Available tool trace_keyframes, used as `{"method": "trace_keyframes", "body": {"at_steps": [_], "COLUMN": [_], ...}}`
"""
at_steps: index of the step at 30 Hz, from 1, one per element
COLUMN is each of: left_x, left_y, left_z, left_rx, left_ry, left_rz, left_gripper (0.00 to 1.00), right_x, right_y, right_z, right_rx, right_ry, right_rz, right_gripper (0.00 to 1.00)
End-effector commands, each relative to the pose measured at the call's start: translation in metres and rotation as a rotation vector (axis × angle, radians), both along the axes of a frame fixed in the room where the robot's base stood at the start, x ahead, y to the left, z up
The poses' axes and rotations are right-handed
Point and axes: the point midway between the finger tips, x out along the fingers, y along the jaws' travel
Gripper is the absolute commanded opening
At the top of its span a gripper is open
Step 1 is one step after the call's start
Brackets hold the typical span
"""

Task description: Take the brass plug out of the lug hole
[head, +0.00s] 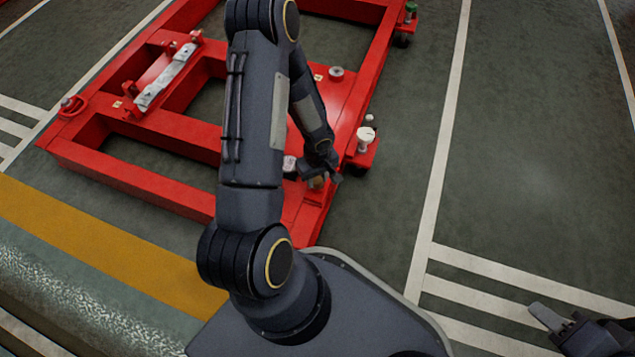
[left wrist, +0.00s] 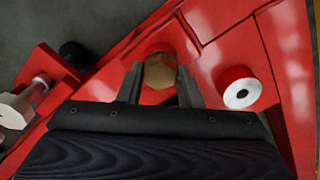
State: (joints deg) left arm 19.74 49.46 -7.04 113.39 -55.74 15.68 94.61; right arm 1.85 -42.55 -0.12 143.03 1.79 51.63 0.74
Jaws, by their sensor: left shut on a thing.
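The brass plug (left wrist: 160,71) has a hexagonal head and sits at a round red boss on the red frame in the left wrist view. The lug hole itself is hidden beneath it. My left gripper (left wrist: 161,88) has one finger on each side of the plug head and is shut on it. In the head view, my left gripper (head: 327,177) is low at the frame's near right corner, with a bit of the brass plug (head: 317,183) showing. My right gripper (head: 558,321) is at the bottom right, away from the frame, and its jaw opening is unclear.
The red frame (head: 180,135) lies on the green floor. A red cylinder with a white face (left wrist: 240,93) stands right of the plug. A pale hex-headed screw (left wrist: 14,111) is to the left; it appears in the head view (head: 365,136). Floor to the right is clear.

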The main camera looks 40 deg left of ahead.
Motion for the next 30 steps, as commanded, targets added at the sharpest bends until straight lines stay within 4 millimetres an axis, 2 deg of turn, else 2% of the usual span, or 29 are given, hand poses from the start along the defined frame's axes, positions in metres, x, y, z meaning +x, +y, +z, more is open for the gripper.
{"method": "trace_keyframes", "body": {"at_steps": [1,5,30], "left_x": [0.0,0.0,0.0], "left_y": [0.0,0.0,0.0], "left_z": [0.0,0.0,0.014], "left_rx": [0.0,0.0,0.0], "left_ry": [0.0,0.0,0.0], "left_rz": [-0.001,-0.001,-0.003], "left_gripper": [0.2,0.04,0.04], "right_x": [0.0,0.0,0.0], "right_y": [0.0,0.0,0.0], "right_z": [0.0,0.0,0.009], "right_rx": [0.0,0.0,0.0], "right_ry": [0.0,0.0,0.0], "right_rz": [0.0,0.0,0.0], "right_gripper": [0.36,0.36,0.36]}}
